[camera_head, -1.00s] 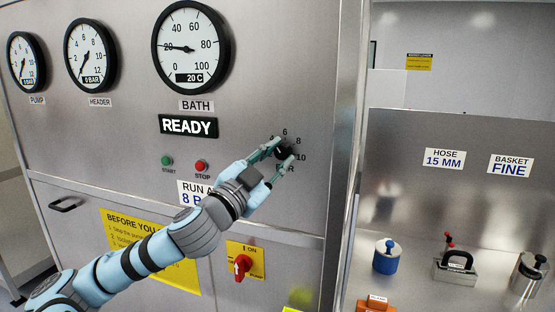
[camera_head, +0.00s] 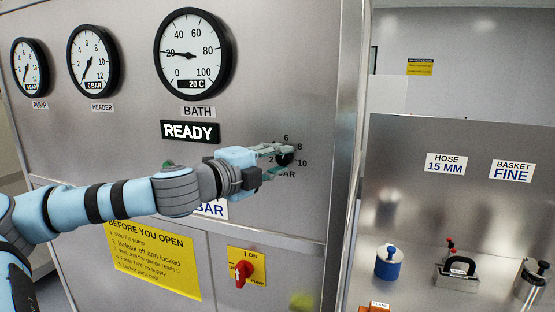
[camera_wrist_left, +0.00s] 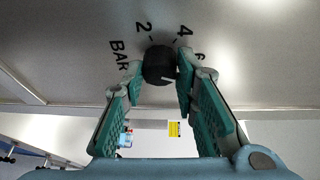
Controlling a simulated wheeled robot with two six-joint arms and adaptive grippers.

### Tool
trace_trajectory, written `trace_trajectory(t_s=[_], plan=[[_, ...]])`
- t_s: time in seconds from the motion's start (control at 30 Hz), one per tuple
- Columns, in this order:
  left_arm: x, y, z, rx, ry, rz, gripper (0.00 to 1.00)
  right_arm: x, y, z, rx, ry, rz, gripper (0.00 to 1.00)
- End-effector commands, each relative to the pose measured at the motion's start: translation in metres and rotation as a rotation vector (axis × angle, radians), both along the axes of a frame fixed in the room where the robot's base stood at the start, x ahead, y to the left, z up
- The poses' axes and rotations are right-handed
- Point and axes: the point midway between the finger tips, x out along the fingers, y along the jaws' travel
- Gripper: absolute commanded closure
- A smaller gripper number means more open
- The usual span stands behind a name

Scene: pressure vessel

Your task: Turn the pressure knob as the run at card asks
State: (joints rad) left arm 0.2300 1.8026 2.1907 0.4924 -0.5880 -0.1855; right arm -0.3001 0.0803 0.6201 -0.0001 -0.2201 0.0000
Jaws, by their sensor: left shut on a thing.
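The black pressure knob (camera_head: 284,158) sits on the steel panel in a ring of numbers, with 2, 6, 8 and 10 legible in the head view. My left gripper (camera_head: 280,163) comes in level from the left, shut on the knob, one finger above and one below. In the left wrist view the knob (camera_wrist_left: 159,66) is between the fingertips (camera_wrist_left: 158,78), with a white line at its lower right; 2 and 4 show beyond it. The run at card (camera_head: 214,208) is mostly hidden behind my left arm; only "BAR" reads. My right gripper is not in view.
The BATH gauge (camera_head: 193,54) reads about 20, above a READY sign (camera_head: 190,132). A red isolator switch (camera_head: 242,270) and a yellow notice (camera_head: 150,258) are below. To the right, a bench holds a blue pot (camera_head: 389,263) and a black-handled block (camera_head: 458,272).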

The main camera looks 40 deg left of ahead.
Motion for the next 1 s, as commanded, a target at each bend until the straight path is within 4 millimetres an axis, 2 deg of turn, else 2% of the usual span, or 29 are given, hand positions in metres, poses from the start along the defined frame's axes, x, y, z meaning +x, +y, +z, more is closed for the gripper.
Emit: trace_trajectory(t_s=[0.5,0.73,1.0], plan=[[0.001,-0.001,0.006,0.419,0.148,0.002,1.0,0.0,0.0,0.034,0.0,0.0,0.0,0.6],[0.001,-0.002,0.006,0.526,0.183,0.0,1.0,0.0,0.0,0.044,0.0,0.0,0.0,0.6],[0.001,-0.002,0.005,0.572,0.199,0.001,1.0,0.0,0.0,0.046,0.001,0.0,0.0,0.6]])
